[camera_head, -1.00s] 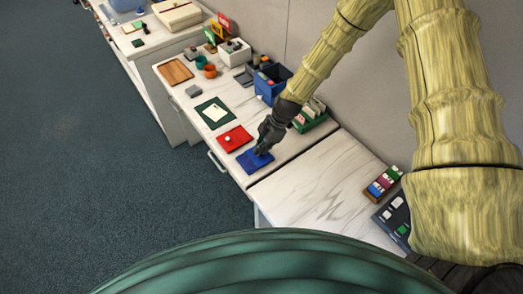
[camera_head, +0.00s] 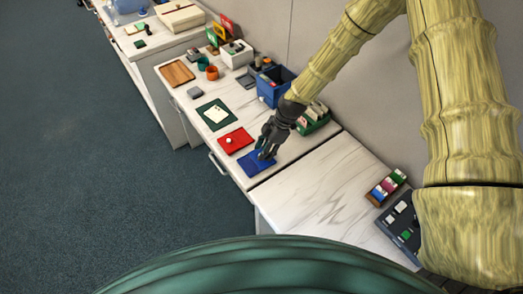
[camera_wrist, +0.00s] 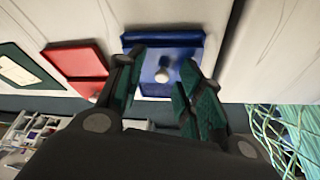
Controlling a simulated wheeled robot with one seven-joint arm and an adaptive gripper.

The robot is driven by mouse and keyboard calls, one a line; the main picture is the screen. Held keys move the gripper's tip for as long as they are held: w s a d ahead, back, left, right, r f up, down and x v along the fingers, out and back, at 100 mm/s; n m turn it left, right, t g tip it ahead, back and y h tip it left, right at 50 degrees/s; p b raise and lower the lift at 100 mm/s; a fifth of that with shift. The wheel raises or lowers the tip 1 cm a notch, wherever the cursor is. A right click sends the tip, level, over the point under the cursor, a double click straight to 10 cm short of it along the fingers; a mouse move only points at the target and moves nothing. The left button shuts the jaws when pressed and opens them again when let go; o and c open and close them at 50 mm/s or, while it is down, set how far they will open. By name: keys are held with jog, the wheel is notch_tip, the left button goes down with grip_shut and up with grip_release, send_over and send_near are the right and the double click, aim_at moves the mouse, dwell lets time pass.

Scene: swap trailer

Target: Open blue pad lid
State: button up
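The blue pad (camera_head: 252,167) lies on the white counter near its front edge, and it also shows in the wrist view (camera_wrist: 183,54). Its lid looks shut, with a pale round knob (camera_wrist: 165,73) on top. My gripper (camera_head: 264,153) is over the pad, pointing down. In the wrist view its two dark green fingers (camera_wrist: 163,66) are apart, one on each side of the knob, with a visible gap. Nothing is held. I cannot tell how high the fingertips are above the lid. The fingers partly hide the pad in the head view.
A red pad (camera_head: 236,140) with a white knob lies beside the blue one. A green-bordered board (camera_head: 215,115) is farther along. A blue bin (camera_head: 277,85) and a green tray (camera_head: 315,124) stand near the wall. The counter at right (camera_head: 315,195) is mostly clear.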

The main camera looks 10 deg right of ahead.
jog(key=shift+r, duration=0.1)
jog(key=v, duration=1.1)
jog(key=shift+d+r, duration=0.25)
jog(key=shift+r, duration=0.1)
